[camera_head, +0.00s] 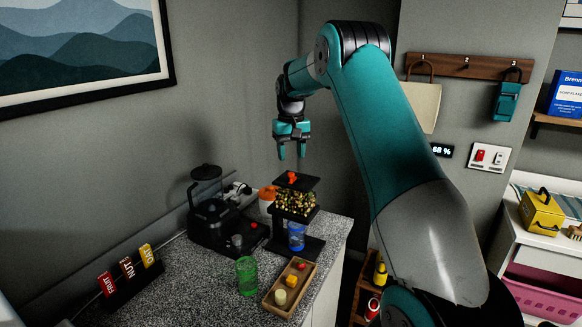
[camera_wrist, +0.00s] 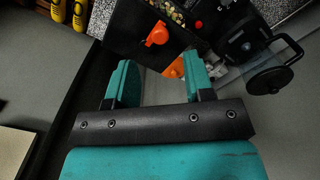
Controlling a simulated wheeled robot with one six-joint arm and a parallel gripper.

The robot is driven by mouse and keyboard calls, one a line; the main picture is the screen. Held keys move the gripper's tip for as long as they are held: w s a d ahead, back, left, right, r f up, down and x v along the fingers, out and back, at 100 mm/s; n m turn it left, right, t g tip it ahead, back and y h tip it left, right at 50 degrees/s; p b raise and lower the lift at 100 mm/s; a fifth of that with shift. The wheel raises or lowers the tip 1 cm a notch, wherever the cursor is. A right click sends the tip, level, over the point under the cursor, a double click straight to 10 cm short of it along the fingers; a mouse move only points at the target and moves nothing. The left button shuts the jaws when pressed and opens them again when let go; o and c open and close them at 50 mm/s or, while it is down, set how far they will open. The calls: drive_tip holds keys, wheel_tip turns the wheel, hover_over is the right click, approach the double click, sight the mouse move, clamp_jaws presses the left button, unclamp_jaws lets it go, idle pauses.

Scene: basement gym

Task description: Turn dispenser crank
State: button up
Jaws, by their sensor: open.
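The dispenser (camera_head: 296,203) stands on the speckled counter, with a dark top plate and a hopper full of mixed pieces. An orange-red crank or knob (camera_head: 291,177) sits on its top; it also shows in the wrist view (camera_wrist: 157,36). A blue cup (camera_head: 296,237) stands under the hopper. My gripper (camera_head: 291,153) is open and empty above the dispenser, fingers pointing down, apart from the orange part. In the wrist view the fingertips (camera_wrist: 159,64) are spread, with the orange part beyond them. Which part turns is not clear.
A black machine with a jar (camera_head: 208,215) and an orange-lidded jar (camera_head: 267,197) stand left of the dispenser. A green cup (camera_head: 246,276), a wooden tray (camera_head: 271,301) with small items, and a rack of labelled packets (camera_head: 128,281) are in front. Walls are close behind.

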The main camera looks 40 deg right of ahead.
sight(291, 173)
wheel_tip(291, 173, down, 6)
drive_tip(key=shift+r+p, duration=0.1)
drive_tip(key=shift+p, duration=0.6)
clamp_jaws()
drive_tip(key=m, duration=0.1)
drive_tip(key=w+m, duration=0.1)
drive_tip(key=m, duration=0.2)
drive_tip(key=shift+w+a, duration=0.1)
drive_tip(key=shift+w, duration=0.15)
drive_tip(key=m, duration=0.1)
drive_tip(key=w+m, duration=0.1)
drive_tip(key=m, duration=0.3)
drive_tip(key=shift+w+d, duration=0.2)
drive_tip(key=shift+w, duration=0.05)
drive_tip(key=m, duration=0.2)
drive_tip(key=w+d+m, duration=0.1)
drive_tip(key=m, duration=0.1)
drive_tip(key=shift+w+p, duration=0.1)
drive_tip(key=shift+p, duration=0.2)
drive_tip(key=shift+w+d+m, duration=0.2)
drive_tip(key=shift+d+m, duration=0.1)
drive_tip(key=shift+m, duration=0.9)
drive_tip(key=shift+w+d+m, duration=0.15)
drive_tip(key=shift+d+m, duration=0.1)
drive_tip(key=shift+m, duration=0.95)
